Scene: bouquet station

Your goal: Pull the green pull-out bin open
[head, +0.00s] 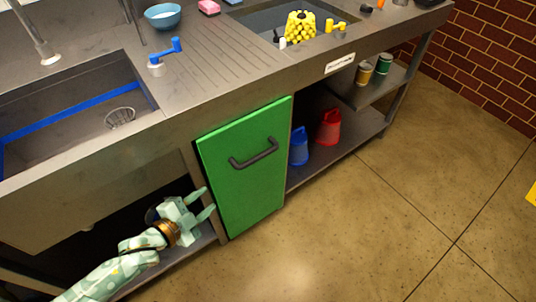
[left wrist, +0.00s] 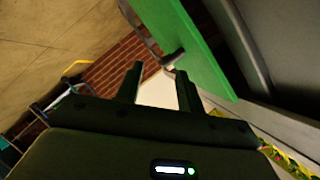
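The green pull-out bin (head: 240,185) stands under the counter, its flat front facing out. Its dark bar handle (head: 253,154) runs across the upper part of that front. My left gripper (head: 211,203) is at the bin's lower left edge, below and left of the handle, with its two fingers apart and nothing between them. In the left wrist view, the green front (left wrist: 190,45) and the handle (left wrist: 147,35) lie beyond the open fingertips (left wrist: 158,75). I cannot tell whether the gripper touches the panel. My right gripper is not in view.
The steel counter (head: 190,115) overhangs the bin, with a sink (head: 70,115) at left. A blue bucket (head: 298,147) and a red bucket (head: 328,127) stand on the lower shelf right of the bin. The floor (head: 370,220) before the bin is clear.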

